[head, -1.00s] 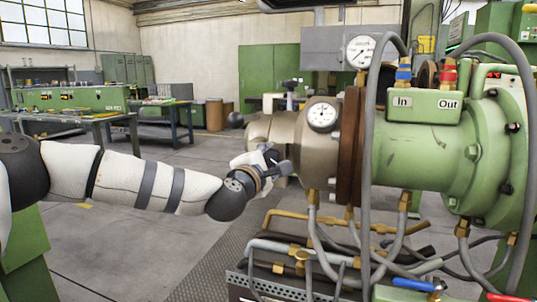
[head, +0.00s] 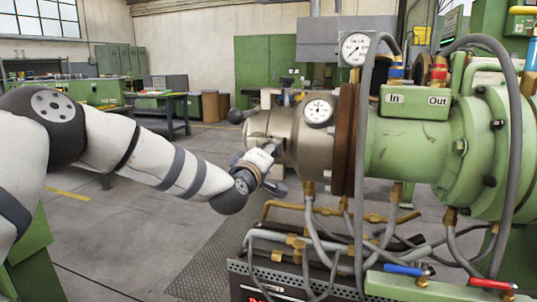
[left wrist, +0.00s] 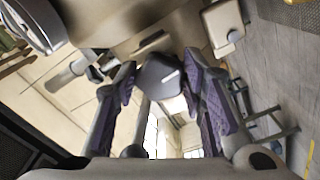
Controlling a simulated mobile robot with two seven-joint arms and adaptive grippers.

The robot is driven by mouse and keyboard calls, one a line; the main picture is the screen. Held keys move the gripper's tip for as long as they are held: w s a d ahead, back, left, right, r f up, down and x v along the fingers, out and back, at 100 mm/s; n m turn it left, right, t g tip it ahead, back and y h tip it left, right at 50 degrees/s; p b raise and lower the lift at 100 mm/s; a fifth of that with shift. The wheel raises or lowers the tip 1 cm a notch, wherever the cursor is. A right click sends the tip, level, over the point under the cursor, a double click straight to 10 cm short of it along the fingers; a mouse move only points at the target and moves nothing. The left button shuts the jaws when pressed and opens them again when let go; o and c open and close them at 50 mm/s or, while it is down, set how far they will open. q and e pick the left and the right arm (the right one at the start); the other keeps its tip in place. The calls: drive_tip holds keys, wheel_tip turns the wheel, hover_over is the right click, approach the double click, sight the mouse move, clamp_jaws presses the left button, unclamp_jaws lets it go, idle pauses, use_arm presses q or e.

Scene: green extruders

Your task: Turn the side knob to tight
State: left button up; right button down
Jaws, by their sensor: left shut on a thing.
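The side knob is a dark grey, rounded handle (left wrist: 160,76) between my finger pads in the left wrist view. In the head view it is mostly hidden by the gripper, at the near side of the beige-metal extruder head (head: 296,138). My left gripper (head: 276,174) reaches the head from the left. In the left wrist view its purple-padded fingers (left wrist: 160,88) stand on both sides of the knob, shut on it. My right gripper is not in view.
A pressure gauge (head: 318,111) sits on the head; another gauge (head: 354,49) stands above the brown flange (head: 342,145). Hoses and brass pipes (head: 345,216) run below. The floor at left is open.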

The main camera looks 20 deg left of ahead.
use_arm(q)
drive_tip(key=shift+r+m, duration=0.1)
drive_tip(key=shift+m, duration=0.5)
drive_tip(key=o, duration=1.2)
drive_tip(key=s, duration=1.2)
drive_tip(key=shift+a, duration=0.25)
